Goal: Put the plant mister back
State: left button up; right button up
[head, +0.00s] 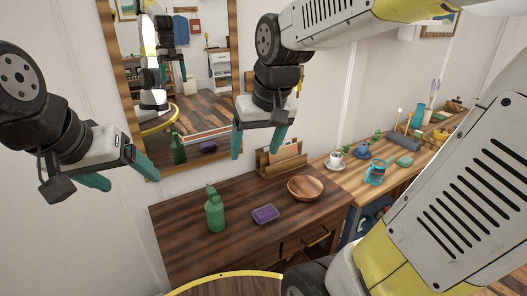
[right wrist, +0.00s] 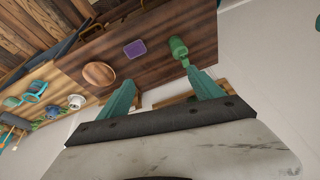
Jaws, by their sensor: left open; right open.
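The plant mister, a green bottle with a narrow top (head: 214,213), stands upright on the left part of the dark wooden desk (head: 185,255). It also shows in the right wrist view (right wrist: 179,47), just beyond one fingertip. Neither gripper touches the mister.
A purple dish (head: 265,214), a wooden bowl (head: 305,188) and a letter holder (head: 282,162) share the desk. A framed mirror (head: 236,80) stands behind. The desk's front left is clear.

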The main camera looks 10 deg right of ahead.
jog(key=s+d+r+m+t, duration=0.1)
jog(key=s+d+t, duration=0.1)
jog(key=s, duration=0.5)
jog(key=shift+s+d+r+y, duration=0.2)
jog(key=shift+d+y, duration=0.1)
jog(key=shift+d, duration=0.1)
dwell(0.7)
